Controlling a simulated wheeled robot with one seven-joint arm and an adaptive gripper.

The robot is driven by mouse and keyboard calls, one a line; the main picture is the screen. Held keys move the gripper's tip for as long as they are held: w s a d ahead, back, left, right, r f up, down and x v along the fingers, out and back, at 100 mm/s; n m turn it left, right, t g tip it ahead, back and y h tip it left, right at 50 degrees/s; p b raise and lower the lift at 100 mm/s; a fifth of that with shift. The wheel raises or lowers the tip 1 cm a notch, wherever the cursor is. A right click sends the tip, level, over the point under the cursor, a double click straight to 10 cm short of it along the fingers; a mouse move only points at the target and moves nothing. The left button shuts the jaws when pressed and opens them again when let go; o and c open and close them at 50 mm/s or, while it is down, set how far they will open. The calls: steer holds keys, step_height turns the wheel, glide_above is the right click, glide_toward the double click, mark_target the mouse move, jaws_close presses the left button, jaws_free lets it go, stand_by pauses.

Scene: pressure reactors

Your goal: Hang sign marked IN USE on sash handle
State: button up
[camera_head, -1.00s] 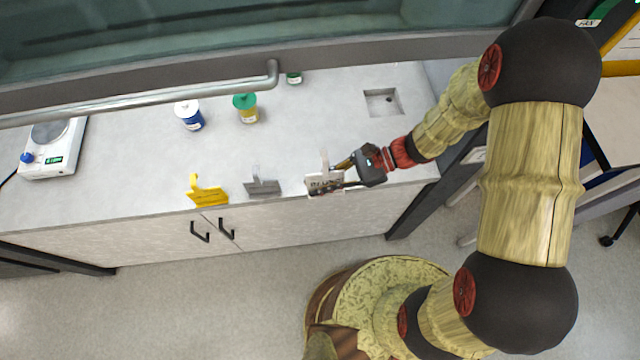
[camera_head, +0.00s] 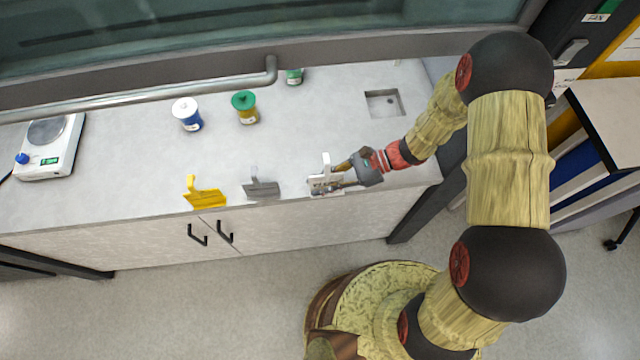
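The white sign (camera_head: 324,185) with an upright hook stands at the front edge of the counter; dark lettering on its face is too small to read now. My gripper (camera_head: 338,178) reaches it from the right, with its fingertips at the sign's right side. Whether the fingers are closed on it or only around it cannot be told. The sash handle (camera_head: 150,99) is a long grey bar across the front of the raised glass sash, up and left of my gripper. Nothing is seen hanging on it.
A grey sign (camera_head: 262,189) and a yellow sign (camera_head: 207,198) stand left along the front edge. Behind are a blue-labelled jar (camera_head: 187,116), a green-lidded jar (camera_head: 246,108), a small green jar (camera_head: 295,77), a balance (camera_head: 50,147) and a sink (camera_head: 384,103). Mid-counter is clear.

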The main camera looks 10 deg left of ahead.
steer(key=o, duration=0.4)
